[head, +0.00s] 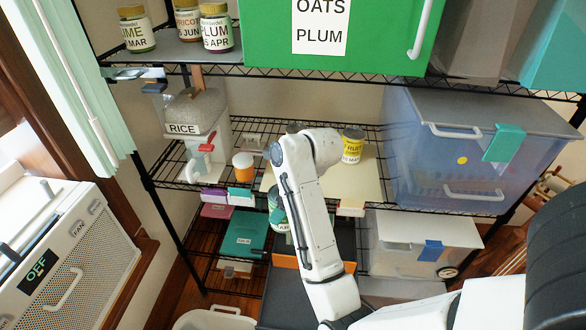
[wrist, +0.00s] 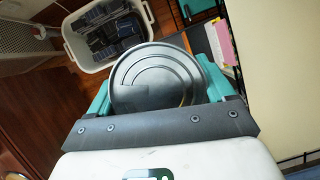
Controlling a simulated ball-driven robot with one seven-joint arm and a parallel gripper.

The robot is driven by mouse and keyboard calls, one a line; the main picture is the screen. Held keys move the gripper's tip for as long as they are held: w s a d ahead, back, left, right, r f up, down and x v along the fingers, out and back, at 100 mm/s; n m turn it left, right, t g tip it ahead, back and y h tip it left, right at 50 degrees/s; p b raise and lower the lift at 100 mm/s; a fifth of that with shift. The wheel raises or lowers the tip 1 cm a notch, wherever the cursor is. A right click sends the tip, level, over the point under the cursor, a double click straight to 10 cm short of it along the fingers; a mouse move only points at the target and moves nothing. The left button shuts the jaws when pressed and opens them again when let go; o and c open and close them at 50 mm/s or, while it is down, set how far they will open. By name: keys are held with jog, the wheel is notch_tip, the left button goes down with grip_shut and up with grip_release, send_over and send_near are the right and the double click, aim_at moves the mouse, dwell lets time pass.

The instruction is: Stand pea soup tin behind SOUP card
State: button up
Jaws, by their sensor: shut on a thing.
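A round metal tin (wrist: 158,75) fills the middle of the wrist view, its ridged grey end facing the camera. My gripper (wrist: 157,88) is shut on it, with a teal finger on each side. In the head view a green and white piece (head: 277,208) shows beside my forearm, below the middle shelf's front edge; it looks like the held tin, but my arm hides part of it. The tin's label is not readable. I cannot make out a SOUP card; a small white card (head: 350,209) on the middle shelf's front edge is unreadable.
A yellow-labelled tin (head: 352,146) stands on the cream mat (head: 371,185) on the middle shelf. An orange-and-white tub (head: 243,167) and the RICE dispenser (head: 200,135) stand to its left, a blue clear bin (head: 470,150) to its right. A white basket (wrist: 73,47) is on the floor.

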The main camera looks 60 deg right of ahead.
jog(key=shift+w+d+r, duration=0.1)
jog(key=shift+w+r, duration=0.15)
jog(key=shift+r, duration=0.4)
jog(key=shift+w+d+r, duration=0.1)
jog(key=shift+d, duration=0.2)
jog(key=shift+w+d+f+p, duration=0.55)
jog(key=shift+w+d, duration=0.45)
jog(key=shift+d, duration=1.7)
jog(key=shift+w+d+f+p, duration=0.55)
jog(key=shift+w+d, duration=0.45)
jog(key=shift+d, duration=1.75)
jog(key=shift+w+d+f+p, duration=0.55)
jog(key=shift+w+d, duration=0.45)
jog(key=shift+d, duration=1.7)
jog(key=shift+f, duration=0.2)
jog(key=o, duration=1.3)
